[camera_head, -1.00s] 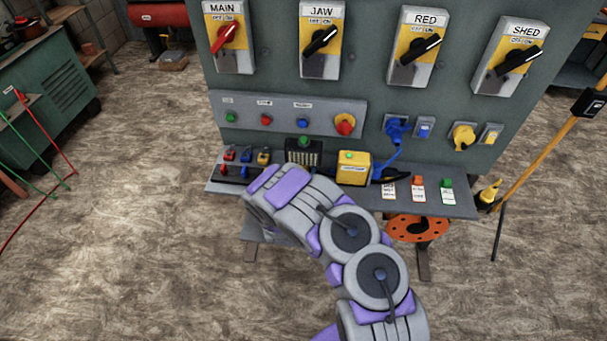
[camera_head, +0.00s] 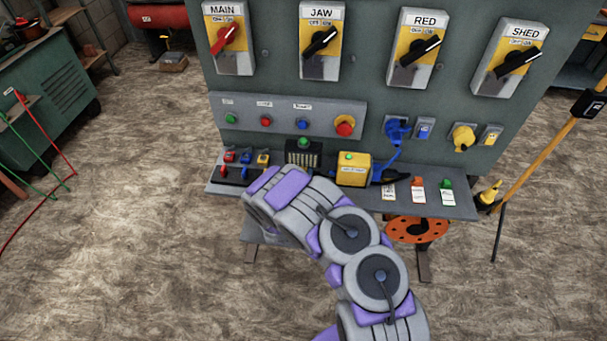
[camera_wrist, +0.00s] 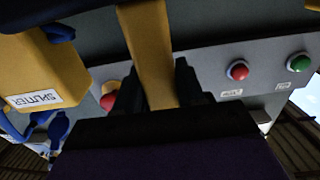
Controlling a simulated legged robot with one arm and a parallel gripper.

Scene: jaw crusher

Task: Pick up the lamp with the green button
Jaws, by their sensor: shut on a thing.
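A dark lamp (camera_head: 303,153) with pale vertical bars and a green button on top is at the panel's shelf, just beyond the end of my arm. To its right stands a yellow box (camera_head: 353,170), also with a green button; a yellow box labelled SPLITTER shows in the wrist view (camera_wrist: 45,70). My gripper (camera_wrist: 165,95) is at the lamp and shut. A yellow strip (camera_wrist: 147,45) runs between its dark fingers and seems to be part of the lamp. My arm hides the fingers in the head view.
A button panel (camera_head: 285,119) with a red stop knob (camera_head: 345,125) is just above. A blue plug with cable (camera_head: 396,130) hangs near the yellow box. The floor is open at left.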

